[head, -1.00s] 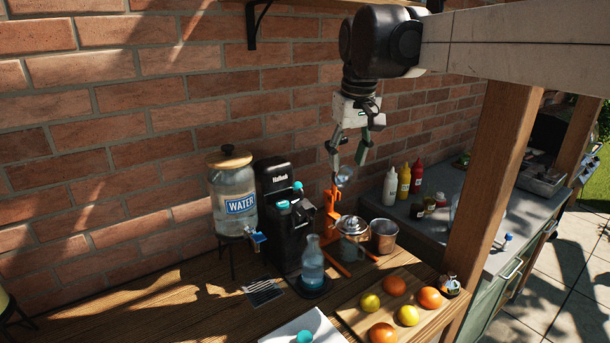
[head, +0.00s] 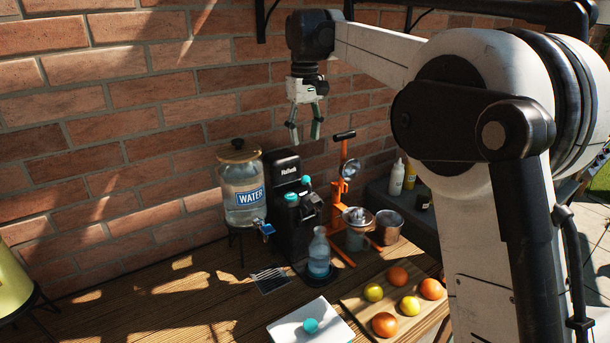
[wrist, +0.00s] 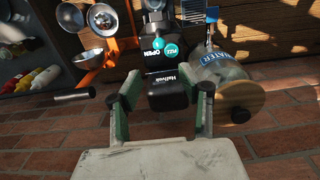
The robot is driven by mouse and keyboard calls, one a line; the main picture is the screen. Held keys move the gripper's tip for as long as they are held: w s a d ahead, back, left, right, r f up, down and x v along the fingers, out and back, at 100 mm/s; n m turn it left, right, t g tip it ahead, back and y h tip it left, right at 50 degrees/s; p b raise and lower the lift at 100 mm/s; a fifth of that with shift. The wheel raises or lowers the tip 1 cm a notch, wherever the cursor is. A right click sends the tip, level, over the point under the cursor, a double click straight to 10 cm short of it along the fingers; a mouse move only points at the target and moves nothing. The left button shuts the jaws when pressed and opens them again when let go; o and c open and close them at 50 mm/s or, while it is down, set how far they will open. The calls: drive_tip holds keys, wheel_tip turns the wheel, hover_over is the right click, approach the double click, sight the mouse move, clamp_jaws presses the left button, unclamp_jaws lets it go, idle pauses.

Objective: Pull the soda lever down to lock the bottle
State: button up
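The black soda machine (head: 283,210) stands against the brick wall; it also shows upside down in the wrist view (wrist: 172,92), between my fingers. Its front bears teal pieces, one labelled OPEN (wrist: 152,50) and one labelled PULL (wrist: 169,51); which one is the lever I cannot tell for sure. The clear bottle (head: 319,257) with blue liquid stands upright at the front of the machine's base. Its top is close under the black front part; whether they touch I cannot tell. My gripper (head: 305,138) is open and empty, pointing down, above the machine and apart from it.
A water dispenser (head: 242,190) stands left of the machine and an orange juicer (head: 342,200) right of it. A cutting board (head: 352,302) with fruit and a white board (head: 282,329) with a teal cap (head: 311,325) lie in front. The wooden table (head: 190,310) has clear room at left.

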drive_tip(key=p, duration=0.2)
approach(309, 195)
drive_tip(key=w+f, duration=0.1)
drive_tip(key=f, duration=0.1)
drive_tip(key=a+f, duration=0.1)
drive_tip(key=w+f, duration=0.1)
drive_tip(key=f, duration=0.1)
drive_tip(key=shift+w+a+f, duration=0.15)
drive_tip(key=shift+w+f, duration=0.2)
clamp_jaws()
